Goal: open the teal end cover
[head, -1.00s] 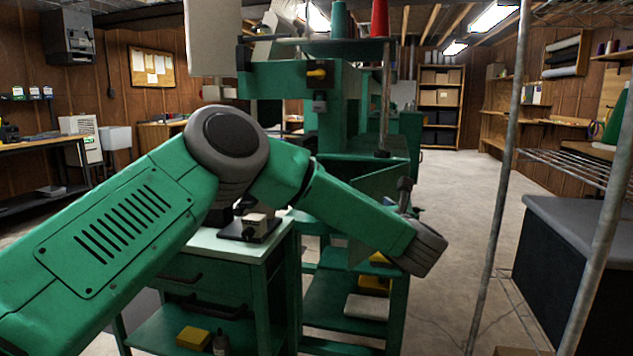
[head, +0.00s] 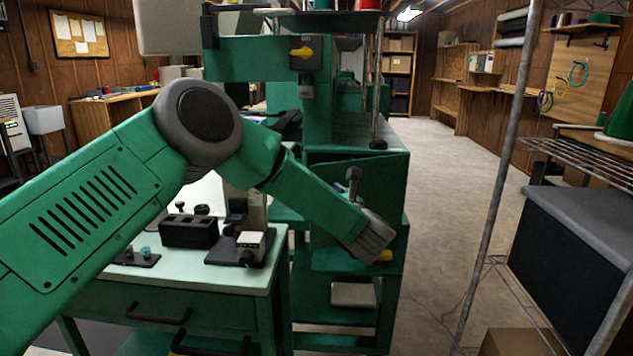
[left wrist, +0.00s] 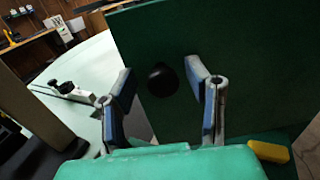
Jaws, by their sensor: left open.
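The teal end cover is a flat dark green panel (left wrist: 235,60) with a round black knob (left wrist: 163,79), filling much of the left wrist view. In the head view the cover (head: 382,180) is on the end of the green machine, partly hidden by my left arm. My left gripper (left wrist: 160,77) is open, its two blue-padded fingers either side of the knob in the picture. I cannot tell whether they touch it. In the head view my left wrist hides much of the gripper. My right gripper is not in view.
A pale-topped green bench (head: 180,275) with small black fixtures stands left of the machine. A yellow item (left wrist: 268,151) shows below the cover. A metal rack post (head: 500,160) and a dark grey-topped box (head: 580,225) stand at right. The floor between is clear.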

